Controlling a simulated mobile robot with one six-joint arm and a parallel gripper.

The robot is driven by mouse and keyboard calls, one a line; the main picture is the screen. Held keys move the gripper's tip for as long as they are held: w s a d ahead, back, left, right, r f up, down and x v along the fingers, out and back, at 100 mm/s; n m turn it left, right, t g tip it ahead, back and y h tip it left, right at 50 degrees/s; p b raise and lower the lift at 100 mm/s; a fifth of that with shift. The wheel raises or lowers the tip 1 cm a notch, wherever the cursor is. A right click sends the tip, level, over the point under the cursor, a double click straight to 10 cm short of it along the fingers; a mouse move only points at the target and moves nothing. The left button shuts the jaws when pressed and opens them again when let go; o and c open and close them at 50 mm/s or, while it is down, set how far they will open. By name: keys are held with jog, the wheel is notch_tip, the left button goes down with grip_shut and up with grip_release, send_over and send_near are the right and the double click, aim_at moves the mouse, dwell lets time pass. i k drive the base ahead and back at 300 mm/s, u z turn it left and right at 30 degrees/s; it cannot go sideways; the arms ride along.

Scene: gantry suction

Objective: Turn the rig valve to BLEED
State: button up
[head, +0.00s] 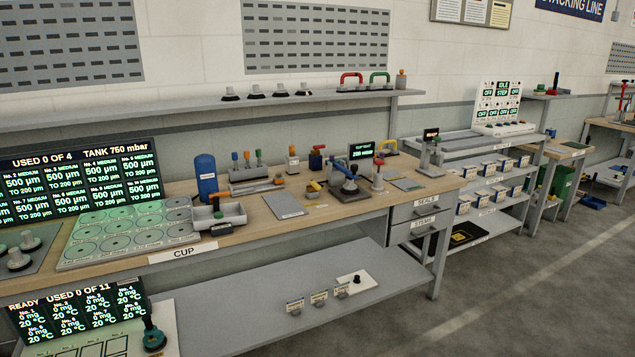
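A test rig (350,190) with a dark base and a blue-and-black fitting stands on the wooden bench, right of its middle. A small display (361,152) with green text is behind it. A grey post with a red top (379,172) stands just right of the rig. I cannot tell which of these small parts is the rig valve, nor its setting; a BLEED mark is not readable at this size. My gripper is not in view.
A blue tank (206,178), a grey tray (217,215) and a round-pocketed cup board (130,236) are on the bench's left. A grey plate (286,205) lies left of the rig. A shelf (210,108) runs above. Open floor (520,290) lies at the right.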

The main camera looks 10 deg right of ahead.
aim_at(316, 187)
jog(key=z, duration=0.05)
jog(key=i, duration=1)
jog(key=u, duration=0.05)
